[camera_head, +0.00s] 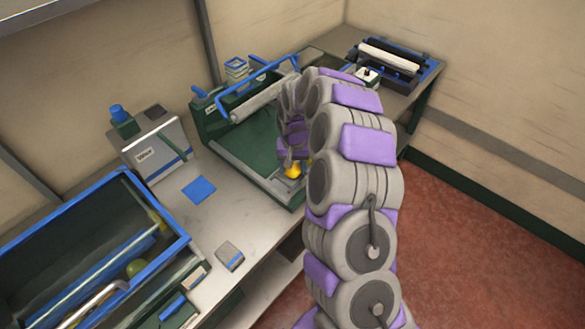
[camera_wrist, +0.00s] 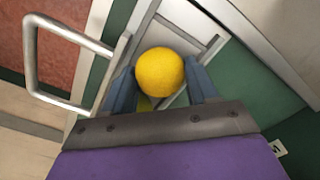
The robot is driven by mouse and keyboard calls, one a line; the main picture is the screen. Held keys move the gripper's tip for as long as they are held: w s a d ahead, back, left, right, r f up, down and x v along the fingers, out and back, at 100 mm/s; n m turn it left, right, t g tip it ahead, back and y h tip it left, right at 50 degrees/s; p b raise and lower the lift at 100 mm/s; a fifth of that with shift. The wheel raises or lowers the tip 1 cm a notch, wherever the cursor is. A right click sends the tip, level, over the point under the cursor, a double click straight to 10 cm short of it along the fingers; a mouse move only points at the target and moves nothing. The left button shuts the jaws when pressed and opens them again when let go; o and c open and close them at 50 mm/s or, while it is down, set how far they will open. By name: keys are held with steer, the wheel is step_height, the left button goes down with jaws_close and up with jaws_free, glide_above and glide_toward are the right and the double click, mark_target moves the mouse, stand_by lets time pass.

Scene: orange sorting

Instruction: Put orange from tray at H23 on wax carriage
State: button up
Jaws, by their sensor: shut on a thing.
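The orange (camera_wrist: 160,72), a yellow-orange ball, sits between the two blue-grey fingers of my gripper (camera_wrist: 162,80) in the wrist view. My gripper is shut on it. In the head view the orange (camera_head: 292,170) shows as a small yellow patch below my arm, over the right part of a green-bedded machine (camera_head: 243,142). This machine has a blue handle and a pale roller; I cannot tell whether it is the wax carriage. In the wrist view a grey metal frame (camera_wrist: 212,48) and green surface lie beneath the orange. Contact with them is unclear. My arm hides part of the machine.
A blue-rimmed bin (camera_head: 178,247) with round fruit stands at lower left. A labelled grey box (camera_head: 150,148), a blue square (camera_head: 199,190) and a small grey block (camera_head: 229,256) lie on the bench. Another roller device (camera_head: 392,60) stands at the back right.

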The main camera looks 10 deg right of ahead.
steer(key=shift+a+f, duration=0.15)
steer(key=shift+a, duration=0.3)
steer(key=o, duration=0.8)
steer(key=shift+d, duration=0.25)
